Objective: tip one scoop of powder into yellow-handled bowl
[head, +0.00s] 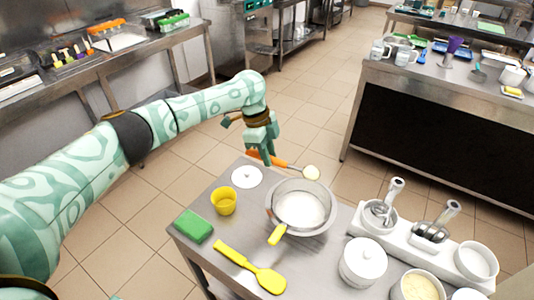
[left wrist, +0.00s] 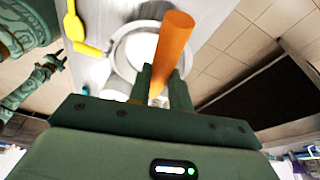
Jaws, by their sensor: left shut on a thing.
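The yellow-handled bowl (head: 271,204) is a metal bowl with white contents, standing on the metal table; its yellow handle (head: 277,234) points toward the front left. My left gripper (head: 266,158) is shut on the orange handle of a scoop (head: 283,163), beyond the bowl's far left side. The scoop's round head (head: 311,172) shows pale yellow powder and is held roughly level, beyond the bowl's far rim. In the left wrist view the orange handle (left wrist: 172,50) stands between the fingers, and the head is hidden. My right gripper (left wrist: 52,66) is small at the left there; its jaws are unclear.
A yellow cup (head: 224,201), a green sponge (head: 193,225), a white disc (head: 246,177) and a yellow spatula (head: 253,269) lie left and in front of the bowl.

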